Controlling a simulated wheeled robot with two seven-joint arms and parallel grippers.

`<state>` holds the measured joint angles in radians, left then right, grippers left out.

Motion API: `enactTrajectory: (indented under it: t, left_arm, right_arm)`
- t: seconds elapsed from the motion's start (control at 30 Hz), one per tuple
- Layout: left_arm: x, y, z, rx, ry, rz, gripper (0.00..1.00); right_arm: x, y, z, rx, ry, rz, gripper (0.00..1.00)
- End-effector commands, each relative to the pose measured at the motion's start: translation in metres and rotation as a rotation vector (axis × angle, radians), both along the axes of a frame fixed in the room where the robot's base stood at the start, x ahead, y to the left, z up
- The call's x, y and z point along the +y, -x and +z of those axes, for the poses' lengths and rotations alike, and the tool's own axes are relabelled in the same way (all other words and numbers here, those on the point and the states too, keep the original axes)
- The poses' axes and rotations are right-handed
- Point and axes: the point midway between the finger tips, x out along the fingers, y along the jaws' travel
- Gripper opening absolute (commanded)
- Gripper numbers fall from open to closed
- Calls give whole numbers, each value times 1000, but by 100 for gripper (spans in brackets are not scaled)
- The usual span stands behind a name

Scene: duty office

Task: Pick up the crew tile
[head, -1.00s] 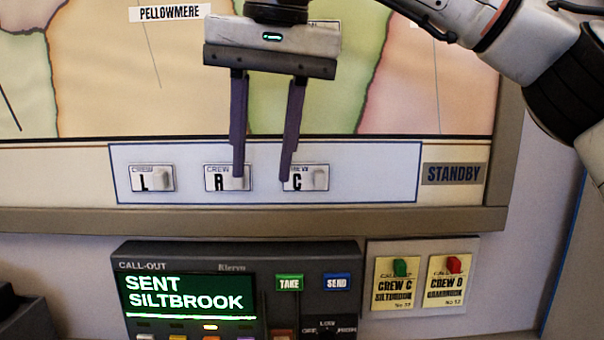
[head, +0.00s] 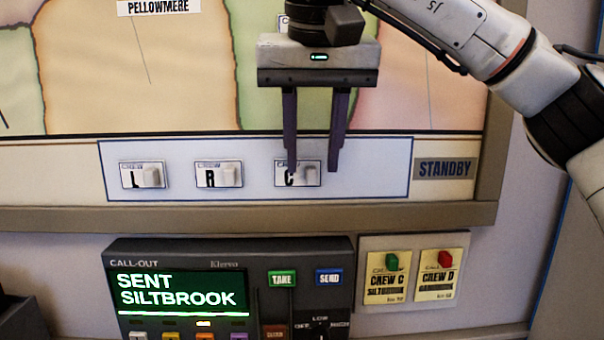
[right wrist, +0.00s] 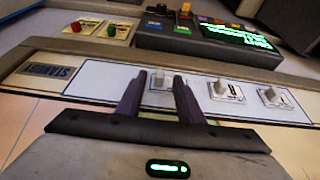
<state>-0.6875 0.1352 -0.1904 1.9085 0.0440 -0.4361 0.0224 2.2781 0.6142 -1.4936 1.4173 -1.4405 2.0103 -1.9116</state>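The crew tile C (head: 311,175) is a white plate with a black letter and a pale knob, on the white strip under the map. My right gripper (head: 313,168) is open, its dark fingers pointing down at tile C. The left finger partly covers the tile's letter. In the right wrist view the knob of tile C (right wrist: 160,80) shows between the two fingers (right wrist: 158,98); whether they touch it I cannot tell. Crew tile R (head: 219,174) and crew tile L (head: 143,175) sit to the left on the same strip. My left gripper is not in view.
A STANDBY label (head: 444,169) is right of the strip. Below the board's ledge (head: 230,216) stands a call-out console (head: 230,250) reading "SENT SILTBROOK". Beside it are a Crew C card (head: 387,280) with a green peg and a Crew D card (head: 441,278) with a red peg.

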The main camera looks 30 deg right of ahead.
Motion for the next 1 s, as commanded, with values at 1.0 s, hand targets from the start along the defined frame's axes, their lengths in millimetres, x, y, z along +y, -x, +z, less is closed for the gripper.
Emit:
enactTrajectory:
  t: [1.0]
  left_arm:
    - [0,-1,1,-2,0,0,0]
  right_arm:
    - [-2,-4,-11,-2,0,0,0]
